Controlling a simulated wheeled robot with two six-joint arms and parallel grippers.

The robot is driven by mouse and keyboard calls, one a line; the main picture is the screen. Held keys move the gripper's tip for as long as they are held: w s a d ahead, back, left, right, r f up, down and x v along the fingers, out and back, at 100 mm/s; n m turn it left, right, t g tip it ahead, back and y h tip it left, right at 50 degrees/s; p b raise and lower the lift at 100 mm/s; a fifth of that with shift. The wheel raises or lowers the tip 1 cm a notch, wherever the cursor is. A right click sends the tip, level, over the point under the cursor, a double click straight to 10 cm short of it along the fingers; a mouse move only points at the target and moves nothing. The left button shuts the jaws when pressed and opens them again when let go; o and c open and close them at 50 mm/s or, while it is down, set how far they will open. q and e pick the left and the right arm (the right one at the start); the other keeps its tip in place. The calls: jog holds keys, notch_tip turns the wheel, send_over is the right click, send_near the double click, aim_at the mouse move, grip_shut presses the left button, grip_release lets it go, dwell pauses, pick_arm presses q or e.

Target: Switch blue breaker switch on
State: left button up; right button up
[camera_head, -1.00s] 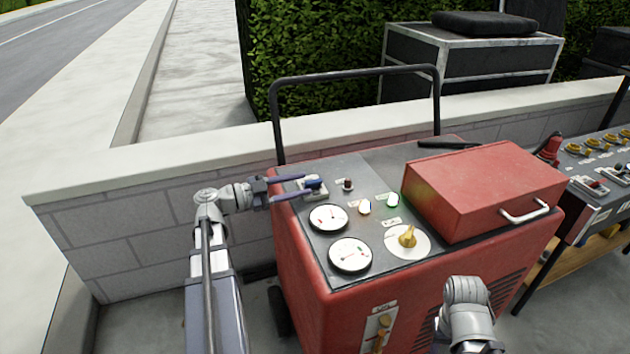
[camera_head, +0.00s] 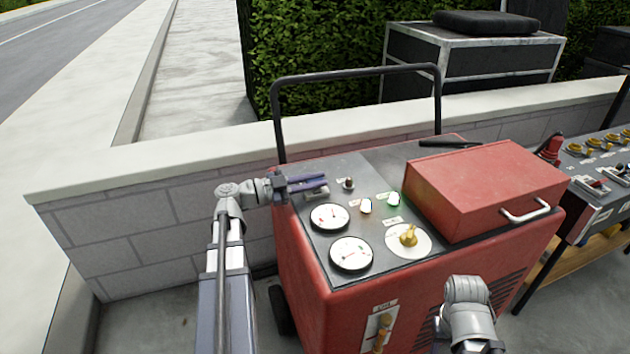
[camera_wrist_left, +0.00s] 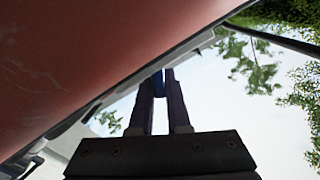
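The blue breaker switch (camera_wrist_left: 158,85) shows as a small blue piece between the fingertips in the left wrist view. In the head view it is mostly hidden behind my left gripper (camera_head: 318,183), at the back left of the red machine's grey panel (camera_head: 343,176). The switch's pale base (camera_head: 316,194) peeks out just below the fingers. My left gripper reaches in from the left, its dark fingers close together with the switch between them. My right arm comes up at the bottom right, but its gripper is not visible.
A black handlebar (camera_head: 355,73) rises behind. A low wall (camera_head: 140,177) runs along the back.

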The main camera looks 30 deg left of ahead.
pick_arm(q)
grip_shut()
jog(key=shift+n, duration=0.3)
jog(key=n, duration=0.1)
jog(key=a+n, duration=0.1)
jog(key=n, duration=0.1)
jog(key=w+n, duration=0.1)
jog(key=shift+w+a+r+n, duration=0.1)
jog(key=shift+a+r+n, duration=0.05)
jog(key=shift+r+n, duration=0.15)
jog(key=n, duration=0.2)
jog(key=a+n, duration=0.1)
jog(key=n, duration=0.1)
jog(key=w+n, duration=0.1)
jog(key=n, duration=0.1)
jog(key=shift+w+a+f, duration=0.1)
jog(key=shift+a+f, duration=0.15)
jog(key=shift+f, duration=0.05)
dwell(0.4)
jog(key=o, duration=0.5)
grip_release()
jog(key=shift+o, duration=0.2)
